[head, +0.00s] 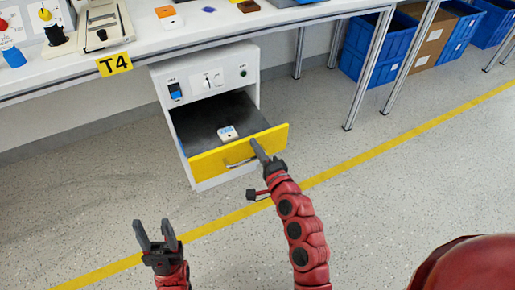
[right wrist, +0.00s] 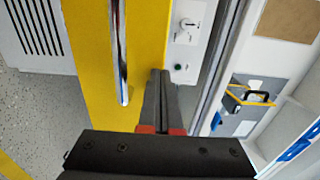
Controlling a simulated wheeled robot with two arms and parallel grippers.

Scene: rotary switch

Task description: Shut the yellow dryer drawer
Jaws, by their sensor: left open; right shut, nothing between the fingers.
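The dryer (head: 205,75) is a white cabinet under the table. Its yellow-fronted drawer (head: 210,163) is pulled out, with a dark inside and a small white device (head: 228,132) lying in it. A metal handle (head: 240,163) runs along the yellow front. My right gripper (head: 258,150) is shut and empty, its tips at the right part of the yellow front; I cannot tell whether they touch. In the right wrist view the yellow front (right wrist: 85,80) and handle (right wrist: 119,50) are left of the shut fingers (right wrist: 158,85). My left gripper (head: 156,235) is open and empty, low over the floor.
The white table (head: 270,25) with a T4 label (head: 114,64) stands above the dryer. Its metal legs (head: 370,70) are to the right. Blue crates (head: 375,48) and a cardboard box (head: 432,40) stand farther right. The floor in front of the drawer is clear.

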